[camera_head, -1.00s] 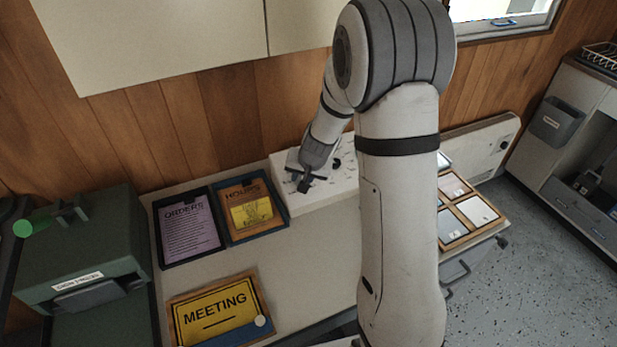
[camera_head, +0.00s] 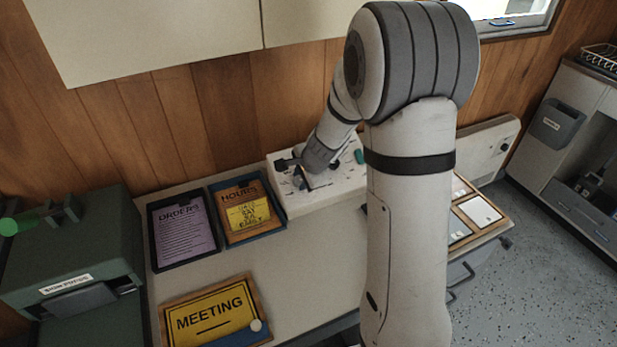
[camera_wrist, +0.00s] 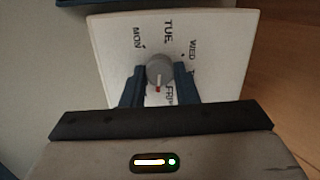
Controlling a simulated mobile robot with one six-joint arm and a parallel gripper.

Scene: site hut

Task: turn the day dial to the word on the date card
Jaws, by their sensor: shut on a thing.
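The day dial (camera_wrist: 160,71) is a round grey knob on a white panel (camera_wrist: 108,42) in the wrist view. Day words ring it: MON, TUE, WED, one partly hidden word, and FRI. Its red mark points down in the picture, just left of FRI. My gripper (camera_wrist: 159,82) is shut on the dial, one blue finger on each side. In the head view my gripper (camera_head: 304,180) is at the white box (camera_head: 335,192) by the wall, and my arm hides part of it. I cannot identify the date card.
A purple ORDERS sheet (camera_head: 184,231) and an HOURS board (camera_head: 232,195) with a yellow note (camera_head: 249,214) lie left of the box. A yellow MEETING sign (camera_head: 210,312) is in front. A dark green machine (camera_head: 70,260) stands far left. The counter (camera_head: 300,265) between is clear.

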